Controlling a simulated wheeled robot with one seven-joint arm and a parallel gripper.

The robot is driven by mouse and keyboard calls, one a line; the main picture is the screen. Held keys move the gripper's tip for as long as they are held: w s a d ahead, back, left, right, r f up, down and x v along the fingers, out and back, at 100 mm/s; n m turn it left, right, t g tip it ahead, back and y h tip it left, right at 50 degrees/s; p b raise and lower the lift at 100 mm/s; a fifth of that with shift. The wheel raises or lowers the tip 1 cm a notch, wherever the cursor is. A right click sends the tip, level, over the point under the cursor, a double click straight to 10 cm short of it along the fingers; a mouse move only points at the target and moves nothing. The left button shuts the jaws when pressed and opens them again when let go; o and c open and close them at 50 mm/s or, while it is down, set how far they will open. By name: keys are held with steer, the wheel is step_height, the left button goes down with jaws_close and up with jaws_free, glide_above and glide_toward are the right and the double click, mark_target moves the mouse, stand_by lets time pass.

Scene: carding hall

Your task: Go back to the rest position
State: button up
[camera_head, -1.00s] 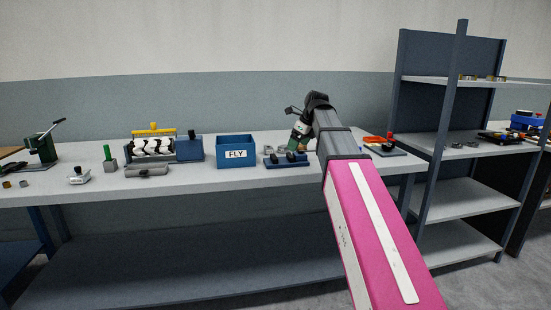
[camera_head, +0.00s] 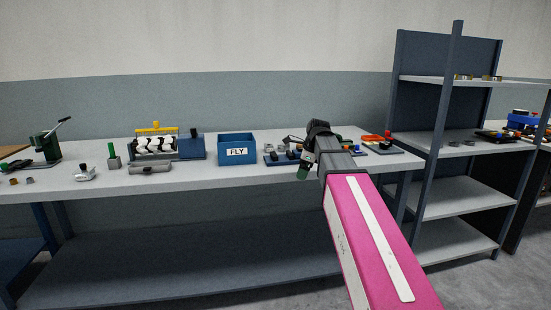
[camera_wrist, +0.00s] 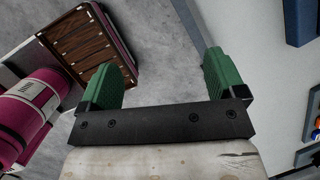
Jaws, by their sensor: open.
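My gripper (camera_head: 303,172) is at the end of my pink arm in the head view, low by the front edge of the workbench (camera_head: 210,177). In the wrist view my gripper (camera_wrist: 162,80) shows two green fingers standing wide apart with nothing between them. The fingers are over the floor and the bench's pale edge, touching nothing that I can see. Part of the bench top behind my arm is hidden.
On the bench stand a blue FLY bin (camera_head: 237,150), a roller device with a yellow handle (camera_head: 154,146), a green lever press (camera_head: 46,146) and a blue tray (camera_head: 280,159). A shelf rack (camera_head: 450,140) stands right. A slatted brown crate (camera_wrist: 88,45) shows below.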

steer(key=s+d+f+n+h, duration=0.1)
steer(key=s+d+f+n, duration=0.1)
steer(key=s+f+n, duration=0.4)
steer(key=s+d+f+n+g+h, duration=0.1)
steer(key=s+d+f+n, duration=0.2)
steer(key=s+f+n, duration=0.4)
steer(key=s+d+f+n+h, duration=0.1)
steer(key=s+d+f+n, duration=0.2)
steer(key=f, duration=1.6)
steer(key=s+n, duration=0.3)
steer(key=n, duration=0.1)
steer(key=shift+s+f+g, duration=0.35)
steer(key=shift+g, duration=0.05)
